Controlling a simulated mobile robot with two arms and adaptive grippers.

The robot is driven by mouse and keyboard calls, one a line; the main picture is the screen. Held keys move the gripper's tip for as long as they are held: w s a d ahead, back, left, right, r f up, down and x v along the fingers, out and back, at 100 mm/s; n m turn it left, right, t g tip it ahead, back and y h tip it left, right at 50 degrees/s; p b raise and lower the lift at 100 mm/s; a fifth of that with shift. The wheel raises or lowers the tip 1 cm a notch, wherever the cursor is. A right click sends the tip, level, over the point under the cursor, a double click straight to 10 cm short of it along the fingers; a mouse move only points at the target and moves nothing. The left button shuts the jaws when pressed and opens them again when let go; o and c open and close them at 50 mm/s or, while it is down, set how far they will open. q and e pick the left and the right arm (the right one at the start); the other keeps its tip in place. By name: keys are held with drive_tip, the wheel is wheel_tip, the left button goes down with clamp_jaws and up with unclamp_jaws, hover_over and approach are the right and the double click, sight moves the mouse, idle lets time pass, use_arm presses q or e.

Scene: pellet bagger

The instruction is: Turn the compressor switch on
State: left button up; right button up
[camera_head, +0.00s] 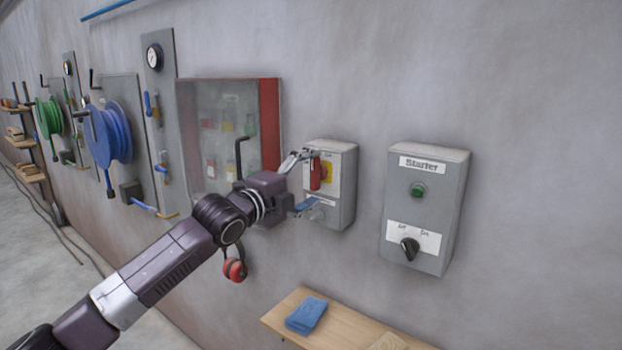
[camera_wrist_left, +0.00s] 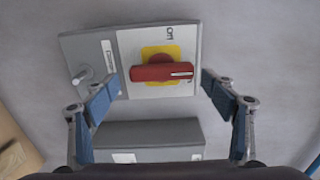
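The compressor switch is probably the red rotary handle (camera_head: 315,173) on a yellow plate, on the front of a grey wall box (camera_head: 345,190). In the left wrist view the red handle (camera_wrist_left: 155,73) lies crosswise, its white line toward the right. The word ON is printed above it, off the handle's line. In the head view the handle stands upright. My left gripper (camera_head: 305,182) is in front of this box. Its blue-padded fingers (camera_wrist_left: 160,95) are spread on either side of the handle, with gaps, holding nothing. My right gripper is in neither view.
A grey Starter box (camera_head: 426,208) with a green button and black knob is to the right. A red-edged cabinet (camera_head: 270,125) is to the left, near my arm. Red ear defenders (camera_head: 234,270) hang below. A wooden shelf (camera_head: 340,320) holds a blue cloth (camera_head: 306,315).

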use_arm(q)
drive_tip(key=shift+s, duration=0.15)
drive_tip(key=v, duration=1.1)
drive_tip(key=shift+s+a, duration=0.25)
drive_tip(key=shift+s, duration=0.05)
